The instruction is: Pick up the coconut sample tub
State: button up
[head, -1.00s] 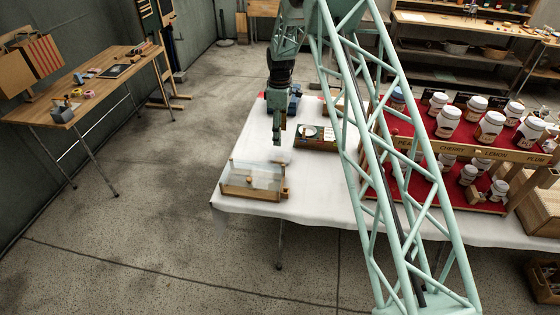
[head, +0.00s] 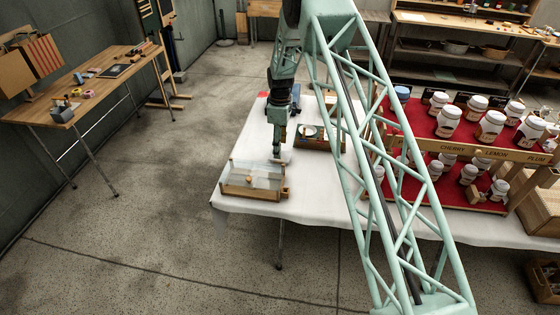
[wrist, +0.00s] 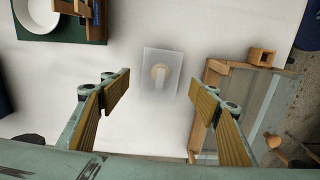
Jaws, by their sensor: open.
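A small, clear, square-looking tub (wrist: 159,73) with a pale tan centre stands on the white tablecloth in the wrist view. I take it for the coconut sample tub; no label is readable. My gripper (wrist: 160,100) is open, its two tan-padded fingers spread to the left and right of the tub in the picture. The tub appears slightly beyond the fingertips, centred between them, and nothing is held. In the head view my gripper (head: 277,154) points down over the table behind the glass-sided case, and the tub cannot be made out clearly there.
A wooden, glass-sided case (head: 238,192) stands near the table's front left corner; it lies close to the right finger in the wrist view (wrist: 213,75). A dark tray with a white bowl (wrist: 38,14) is at upper left. A red jar stand (head: 420,124) fills the table's right side.

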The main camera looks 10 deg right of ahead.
jog(key=shift+f, duration=0.5)
jog(key=shift+f, duration=0.1)
jog(key=shift+f, duration=2.5)
jog(key=shift+c, duration=0.2)
jog(key=c, duration=0.9)
